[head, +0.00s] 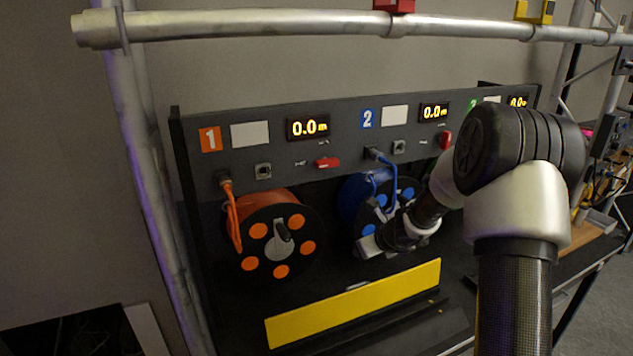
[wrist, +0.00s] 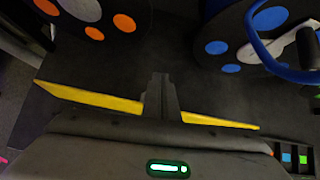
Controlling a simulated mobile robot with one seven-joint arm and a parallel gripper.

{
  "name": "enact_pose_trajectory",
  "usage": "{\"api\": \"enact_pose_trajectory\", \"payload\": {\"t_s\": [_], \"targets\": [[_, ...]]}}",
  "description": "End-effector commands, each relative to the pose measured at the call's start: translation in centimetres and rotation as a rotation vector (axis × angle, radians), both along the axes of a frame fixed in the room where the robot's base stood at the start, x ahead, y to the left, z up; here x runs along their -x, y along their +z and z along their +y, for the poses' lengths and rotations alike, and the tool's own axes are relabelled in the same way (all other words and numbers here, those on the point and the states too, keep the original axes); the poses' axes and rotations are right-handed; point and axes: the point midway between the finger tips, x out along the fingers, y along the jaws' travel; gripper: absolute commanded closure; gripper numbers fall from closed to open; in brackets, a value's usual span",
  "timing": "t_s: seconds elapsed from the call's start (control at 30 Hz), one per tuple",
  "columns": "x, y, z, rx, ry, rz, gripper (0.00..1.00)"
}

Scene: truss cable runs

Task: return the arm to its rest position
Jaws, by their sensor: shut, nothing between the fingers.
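My arm (head: 515,230) rises at the right of the head view and bends back toward the panel. My gripper (head: 370,246) is in front of the blue cable reel (head: 352,195), at its lower part; whether it touches the reel I cannot tell in the head view. In the wrist view my gripper (wrist: 161,80) is shut and empty, with its fingers together over the dark shelf. The blue reel (wrist: 240,50) is to the upper right there, apart from the fingers. The orange reel (wrist: 125,22) is at the upper left.
The orange reel (head: 262,240) sits left under display 1. A yellow strip (head: 355,305) runs along the front of the shelf. The dark panel (head: 350,118) carries red switches and displays. A truss tube (head: 260,24) crosses above, with an upright at left.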

Motion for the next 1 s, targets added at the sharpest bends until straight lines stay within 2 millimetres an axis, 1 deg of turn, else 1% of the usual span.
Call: {"api": "enact_pose_trajectory", "payload": {"t_s": [0.03,0.07,0.1,0.17,0.2,0.27,0.3,0.37,0.4,0.47,0.5,0.57,0.6,0.67,0.7,0.8,0.83,0.9,1.0], "targets": [[0.3,2.3,1.0,0.049,0.077,-0.035,1.00],[0.7,3.7,1.7,0.087,0.140,-0.057,1.00],[1.4,5.7,2.8,0.146,0.234,-0.090,1.00],[3.0,8.9,4.6,0.253,0.398,-0.145,1.00],[4.5,11.0,5.8,0.330,0.514,-0.181,1.00],[7.0,13.7,7.5,0.447,0.691,-0.230,1.00],[8.9,15.2,8.5,0.525,0.804,-0.259,1.00],[11.8,17.3,9.6,0.644,0.971,-0.299,1.00],[13.9,18.5,10.2,0.723,1.079,-0.322,1.00],[17.1,19.9,10.7,0.840,1.240,-0.349,1.00],[19.3,20.7,11.0,0.917,1.345,-0.364,1.00],[22.6,21.6,10.9,1.034,1.499,-0.377,1.00],[24.8,22.0,10.7,1.110,1.600,-0.381,1.00],[28.0,22.4,10.1,1.219,1.743,-0.380,1.00],[29.9,22.5,9.6,1.287,1.832,-0.373,1.00],[33.9,22.6,8.0,1.431,2.021,-0.344,1.00],[34.8,22.6,7.5,1.465,2.067,-0.334,1.00],[36.6,22.5,6.5,1.529,2.154,-0.308,1.00],[38.0,22.3,5.5,1.584,2.233,-0.279,1.00]]}}
